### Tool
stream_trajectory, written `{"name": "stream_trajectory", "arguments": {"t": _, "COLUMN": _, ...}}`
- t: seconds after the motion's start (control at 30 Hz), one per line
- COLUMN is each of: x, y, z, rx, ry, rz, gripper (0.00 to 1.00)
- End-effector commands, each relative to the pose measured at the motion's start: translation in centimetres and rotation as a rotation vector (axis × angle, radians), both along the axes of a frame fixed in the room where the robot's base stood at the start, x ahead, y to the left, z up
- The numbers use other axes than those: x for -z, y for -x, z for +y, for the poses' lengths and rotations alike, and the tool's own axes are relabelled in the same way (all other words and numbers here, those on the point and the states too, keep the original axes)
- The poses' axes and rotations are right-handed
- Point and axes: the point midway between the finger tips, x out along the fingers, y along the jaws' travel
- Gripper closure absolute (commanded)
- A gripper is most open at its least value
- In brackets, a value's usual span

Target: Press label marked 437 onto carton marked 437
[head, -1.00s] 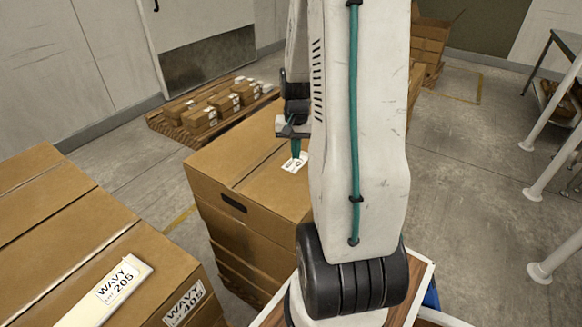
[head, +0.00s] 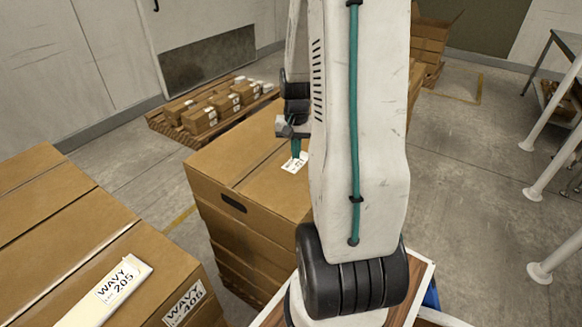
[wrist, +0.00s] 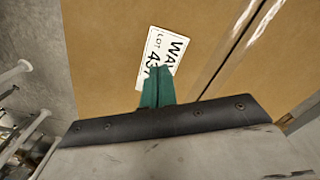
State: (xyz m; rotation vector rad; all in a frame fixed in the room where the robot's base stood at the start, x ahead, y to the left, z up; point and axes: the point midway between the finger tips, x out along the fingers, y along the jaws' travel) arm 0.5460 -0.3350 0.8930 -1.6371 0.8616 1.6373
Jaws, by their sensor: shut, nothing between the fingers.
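A white label (wrist: 162,52) lies on the top of a brown carton (wrist: 105,45). In the wrist view its print reads "WAV…" and "LOT 43…", the rest hidden behind my fingers. My gripper (wrist: 158,82) is shut, its green fingertips over the label's lower edge with nothing between them. In the head view the label (head: 294,163) lies near the right part of the carton top (head: 235,165), with my gripper (head: 298,150) directly above it. Whether the fingertips touch the label I cannot tell. No number on this carton is readable.
Another carton (head: 60,245) at the lower left bears a strip reading "WAVY 205" (head: 119,281) and a label that looks like "WAVY 405" or "406" (head: 184,303). A pallet of small boxes (head: 212,103) stands behind. A metal table (head: 560,60) is at the right.

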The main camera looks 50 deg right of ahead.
Motion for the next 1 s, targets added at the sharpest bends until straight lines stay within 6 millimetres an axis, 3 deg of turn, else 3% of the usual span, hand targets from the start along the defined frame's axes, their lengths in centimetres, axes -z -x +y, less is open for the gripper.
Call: {"name": "stream_trajectory", "arguments": {"t": 1.0, "x": 1.1, "y": 0.0, "z": 0.0, "rx": 0.000, "ry": 0.000, "rz": 0.000, "gripper": 1.00}}
